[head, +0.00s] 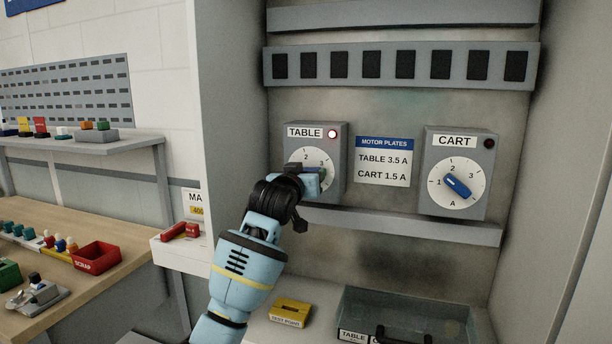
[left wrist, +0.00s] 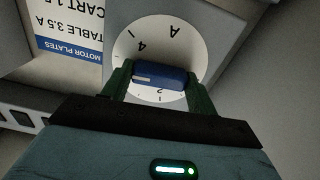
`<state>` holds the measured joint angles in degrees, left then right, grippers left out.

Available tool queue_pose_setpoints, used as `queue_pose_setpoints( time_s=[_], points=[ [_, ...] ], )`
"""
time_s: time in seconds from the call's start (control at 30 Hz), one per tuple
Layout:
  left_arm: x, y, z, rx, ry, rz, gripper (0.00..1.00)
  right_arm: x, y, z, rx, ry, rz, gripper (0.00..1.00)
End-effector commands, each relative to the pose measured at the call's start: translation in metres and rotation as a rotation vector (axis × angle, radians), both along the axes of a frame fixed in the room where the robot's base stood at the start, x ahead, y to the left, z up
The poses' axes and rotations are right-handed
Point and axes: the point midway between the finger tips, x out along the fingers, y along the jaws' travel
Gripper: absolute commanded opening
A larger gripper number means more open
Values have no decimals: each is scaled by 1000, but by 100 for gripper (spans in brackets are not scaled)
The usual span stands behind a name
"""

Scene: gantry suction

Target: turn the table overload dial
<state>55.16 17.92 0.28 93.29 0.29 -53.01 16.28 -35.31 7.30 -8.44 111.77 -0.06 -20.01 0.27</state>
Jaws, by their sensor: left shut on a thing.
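The TABLE overload dial (head: 314,156) is a white disc on a grey box at the left of the panel. Its red lamp (head: 332,133) is lit. My left gripper (head: 313,176) is in front of it and hides much of the disc. In the left wrist view the dial (left wrist: 160,30) is upside down, and my gripper's green fingers (left wrist: 160,80) are shut on the blue knob (left wrist: 165,76). The knob's white mark points between 2 and 4; a finger covers the scale there. My right gripper is out of view.
A MOTOR PLATES label (head: 384,161) reads TABLE 3.5 A, CART 1.5 A. The CART dial box (head: 455,172) stands at the right, its lamp dark. A grey ledge (head: 420,226) runs below. A yellow block (head: 290,311) and a clear bin (head: 410,310) sit underneath.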

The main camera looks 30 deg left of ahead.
Motion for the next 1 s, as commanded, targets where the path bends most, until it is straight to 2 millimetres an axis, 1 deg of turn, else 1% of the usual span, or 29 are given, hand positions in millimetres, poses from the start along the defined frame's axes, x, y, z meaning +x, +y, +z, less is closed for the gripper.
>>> queue_pose_setpoints(
  time_s=[0.3, 0.77, 0.8, 0.93, 1.0],
  points=[
    [0, 0, 0, 88, 23, 0, 35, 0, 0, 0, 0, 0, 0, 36],
    [0, 0, 0, 102, 25, 1, 35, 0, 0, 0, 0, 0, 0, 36],
    [0, 0, 0, 103, 25, 1, 62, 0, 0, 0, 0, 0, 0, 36],
    [0, 0, 0, 101, 24, 1, 79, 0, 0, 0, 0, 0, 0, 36],
    [0, 0, 0, 100, 24, 0, 80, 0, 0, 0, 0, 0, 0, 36]
  ],
)
